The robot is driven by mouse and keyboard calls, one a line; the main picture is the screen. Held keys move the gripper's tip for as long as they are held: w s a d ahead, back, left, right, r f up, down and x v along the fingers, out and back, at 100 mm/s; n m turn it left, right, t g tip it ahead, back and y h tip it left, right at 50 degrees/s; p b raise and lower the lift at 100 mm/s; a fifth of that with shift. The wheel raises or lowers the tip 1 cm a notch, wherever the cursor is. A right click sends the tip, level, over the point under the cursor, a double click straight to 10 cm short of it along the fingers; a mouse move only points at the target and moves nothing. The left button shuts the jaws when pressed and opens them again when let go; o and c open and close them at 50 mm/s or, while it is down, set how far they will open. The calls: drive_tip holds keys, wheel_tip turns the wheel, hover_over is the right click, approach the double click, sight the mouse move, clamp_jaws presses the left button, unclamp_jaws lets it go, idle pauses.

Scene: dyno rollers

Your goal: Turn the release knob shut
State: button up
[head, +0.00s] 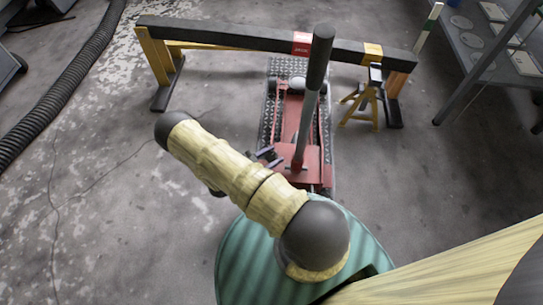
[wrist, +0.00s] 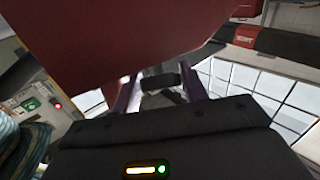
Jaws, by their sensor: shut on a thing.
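The red floor jack (head: 311,155) stands on a dark tread plate, its long grey handle (head: 316,75) tilted upward. My gripper (head: 270,157) is low at the left side of the handle's base, partly hidden by my arm. In the wrist view the two fingers of my gripper (wrist: 160,88) close from both sides on a small dark piece, the release knob (wrist: 161,81). A large red panel of the jack (wrist: 120,35) fills the upper part of that view, close to the fingers. The knob cannot be made out in the head view, and its turn angle cannot be read.
A dark beam (head: 225,34) on yellow and orange legs spans behind the jack. A yellow jack stand (head: 361,105) is to the right. A metal shelf (head: 478,50) stands at far right, and a black hose (head: 60,90) lies at left.

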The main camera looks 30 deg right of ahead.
drive_tip(key=shift+m+g, duration=0.3)
drive_tip(key=shift+m, duration=0.1)
drive_tip(key=o, duration=1)
drive_tip(key=shift+c, duration=0.2)
drive_tip(key=shift+a, duration=0.15)
drive_tip(key=a+p, duration=0.5)
drive_tip(key=a, duration=1.2)
drive_tip(key=shift+s, duration=0.3)
drive_tip(key=shift+a, duration=0.1)
